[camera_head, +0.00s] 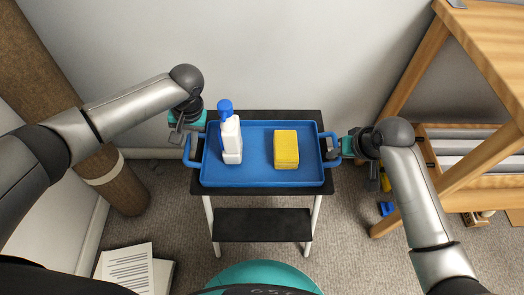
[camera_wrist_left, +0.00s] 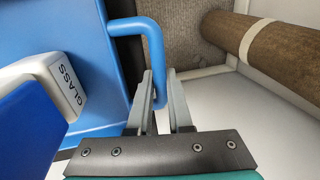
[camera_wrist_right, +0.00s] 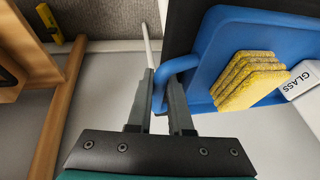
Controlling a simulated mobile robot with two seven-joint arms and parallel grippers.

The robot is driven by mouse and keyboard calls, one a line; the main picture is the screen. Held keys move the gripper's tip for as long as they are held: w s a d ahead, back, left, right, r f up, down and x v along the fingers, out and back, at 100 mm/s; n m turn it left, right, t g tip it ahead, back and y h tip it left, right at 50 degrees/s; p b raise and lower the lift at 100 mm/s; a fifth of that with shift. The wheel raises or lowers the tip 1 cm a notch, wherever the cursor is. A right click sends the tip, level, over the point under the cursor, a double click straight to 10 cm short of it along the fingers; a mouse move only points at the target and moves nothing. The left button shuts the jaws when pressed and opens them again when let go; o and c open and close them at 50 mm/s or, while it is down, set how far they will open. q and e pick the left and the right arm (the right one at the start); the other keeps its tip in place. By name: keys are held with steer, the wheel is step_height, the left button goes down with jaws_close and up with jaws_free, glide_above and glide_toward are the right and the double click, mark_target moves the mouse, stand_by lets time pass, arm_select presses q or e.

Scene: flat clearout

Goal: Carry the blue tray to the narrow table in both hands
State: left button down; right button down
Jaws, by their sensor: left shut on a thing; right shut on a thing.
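The blue tray (camera_head: 260,180) is level over the narrow black table (camera_head: 270,115); whether it touches the top, I cannot tell. A white spray bottle with a blue head (camera_head: 231,140) stands on its left half, and a yellow sponge stack (camera_head: 286,150) is on its right half. My left gripper (camera_head: 188,138) is shut on the left handle, seen as a blue bar (camera_wrist_left: 153,45) in the left wrist view. My right gripper (camera_head: 334,148) is shut on the right handle, seen between its fingers (camera_wrist_right: 167,95) in the right wrist view.
The table has a lower black shelf (camera_head: 262,225) and white legs. A wall is behind it. A wooden frame (camera_head: 415,65) stands at the right, with small yellow and blue things on the carpet near it. A brown roll (camera_head: 60,90) leans at the left, and papers (camera_head: 127,268) lie front left.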

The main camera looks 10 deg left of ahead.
arm_select(q)
steer(key=shift+r, duration=0.3)
arm_select(e)
steer(key=shift+r, duration=0.25)
